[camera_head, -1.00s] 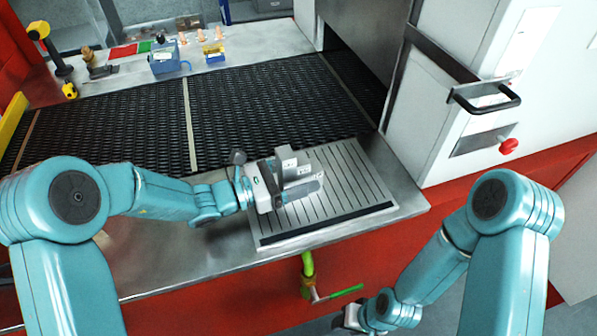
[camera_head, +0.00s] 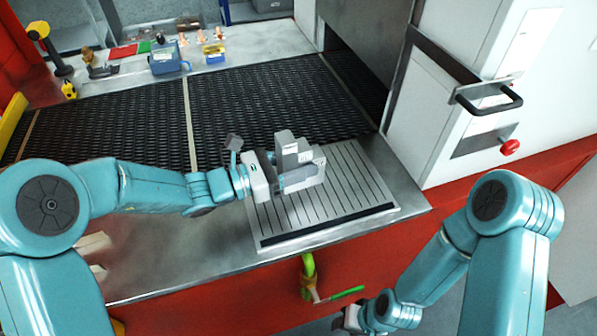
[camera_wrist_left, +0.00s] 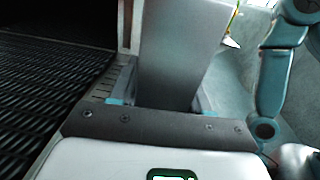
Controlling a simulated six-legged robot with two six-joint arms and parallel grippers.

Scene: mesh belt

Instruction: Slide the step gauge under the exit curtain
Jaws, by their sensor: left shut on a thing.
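The step gauge is a grey stepped block (camera_head: 287,147) above the slotted plate at the front of the belt. My left gripper (camera_head: 289,178) is shut on it. In the left wrist view the grey block (camera_wrist_left: 183,45) rises between the fingers of the left gripper (camera_wrist_left: 158,101). I cannot tell whether the gauge touches the plate. The exit curtain appears to be the dark grey panel (camera_head: 365,40) over the tunnel mouth, to the right of and beyond the gauge. My right gripper (camera_head: 348,319) is low at the front, small and partly hidden; its jaws are unclear.
The slotted plate (camera_head: 345,175) lies beside the black mesh belt (camera_head: 245,100), which runs into the tunnel. A white cabinet (camera_head: 445,110) with a black handle and red knob (camera_head: 510,147) stands right. A blue box (camera_head: 165,60) and small items stand on the far ledge. The belt is clear.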

